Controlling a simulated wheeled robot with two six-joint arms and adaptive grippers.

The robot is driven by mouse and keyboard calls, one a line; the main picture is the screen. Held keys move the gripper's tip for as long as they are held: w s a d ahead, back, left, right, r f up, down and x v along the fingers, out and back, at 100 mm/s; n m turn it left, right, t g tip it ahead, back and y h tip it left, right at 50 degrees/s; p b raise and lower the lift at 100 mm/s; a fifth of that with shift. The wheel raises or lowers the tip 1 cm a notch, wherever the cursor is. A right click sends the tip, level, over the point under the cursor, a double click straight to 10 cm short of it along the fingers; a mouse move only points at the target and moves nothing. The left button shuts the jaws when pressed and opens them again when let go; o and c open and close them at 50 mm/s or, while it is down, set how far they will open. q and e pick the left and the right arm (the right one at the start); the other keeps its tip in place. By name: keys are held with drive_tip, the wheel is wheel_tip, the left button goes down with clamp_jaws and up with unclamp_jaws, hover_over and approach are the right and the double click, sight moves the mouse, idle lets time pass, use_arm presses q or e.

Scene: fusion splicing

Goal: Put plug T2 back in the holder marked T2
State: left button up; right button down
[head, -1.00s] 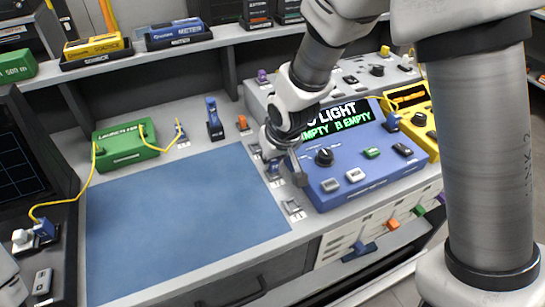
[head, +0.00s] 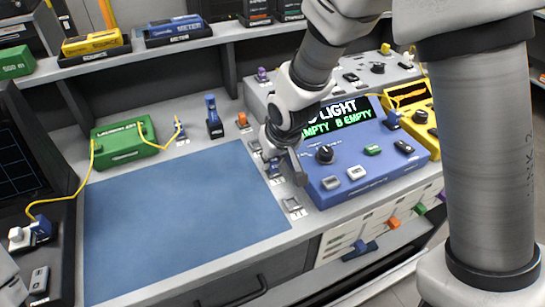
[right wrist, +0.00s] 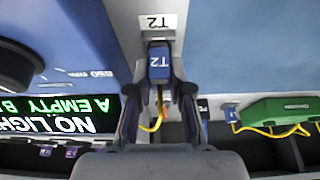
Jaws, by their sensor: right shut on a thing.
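Plug T2 is a blue block marked T2 (right wrist: 159,65) in the right wrist view, held between the fingers of my right gripper (right wrist: 163,88). A yellow fibre (right wrist: 157,121) shows between the fingers. The holder's white T2 label (right wrist: 162,21) is just beyond the plug's end, in line with it. I cannot tell whether the plug is fully seated. In the head view my right gripper (head: 287,170) is low over the holder row, between the blue mat and the blue instrument, and partly hides the plug.
The blue instrument (head: 350,185) stands close right of the gripper; its screen shows NO LIGHT and both A and B EMPTY. An empty-looking holder (head: 293,207) is in front. A green box (head: 125,143) with yellow fibres is behind the clear blue mat (head: 180,215).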

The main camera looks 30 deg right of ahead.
drive_tip(key=shift+f, duration=0.25)
drive_tip(key=shift+r, duration=0.1)
drive_tip(key=c, duration=1)
unclamp_jaws()
drive_tip(key=v, duration=0.7)
drive_tip(key=shift+r, duration=0.25)
drive_tip(key=shift+s, duration=0.1)
